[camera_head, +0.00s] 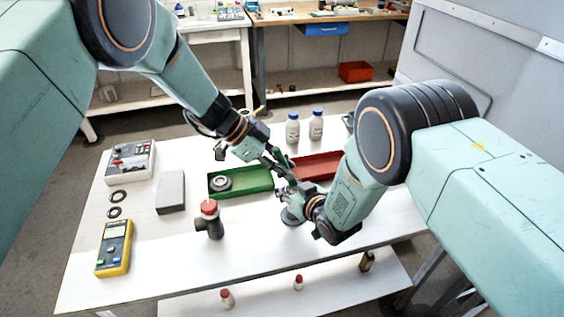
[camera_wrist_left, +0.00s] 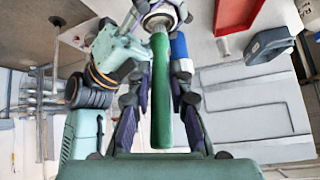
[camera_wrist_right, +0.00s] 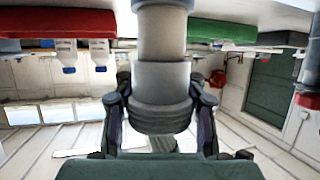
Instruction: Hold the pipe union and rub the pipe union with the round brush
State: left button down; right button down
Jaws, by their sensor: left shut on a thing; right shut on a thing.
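The pipe union is a grey stepped cylinder. In the right wrist view the pipe union (camera_wrist_right: 162,85) stands between the fingers of my right gripper (camera_wrist_right: 160,110), which is shut on it. In the head view part of it (camera_head: 291,216) shows below that gripper, low over the table. My left gripper (camera_wrist_left: 160,110) is shut on the green handle of the round brush (camera_wrist_left: 161,90). The far end of the brush meets the grey union at the top of the left wrist view. The bristles are hidden, so contact is unclear.
A green tray (camera_head: 258,190) with a grey ring part and a red tray (camera_head: 330,160) lie behind the grippers. A red-capped dark fitting (camera_head: 213,224), a grey block (camera_head: 170,192) and a yellow meter (camera_head: 113,249) stand left. Two bottles (camera_head: 292,128) stand behind. The front table middle is clear.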

jog(key=shift+s+f, duration=0.1)
jog(key=shift+f, duration=0.05)
pick_arm(q)
notch_tip(320, 180, up, 8)
jog(key=s, duration=0.2)
jog(key=shift+d, duration=0.4)
dwell(0.5)
jog(key=shift+f, duration=0.4)
jog(key=shift+w+r, duration=0.1)
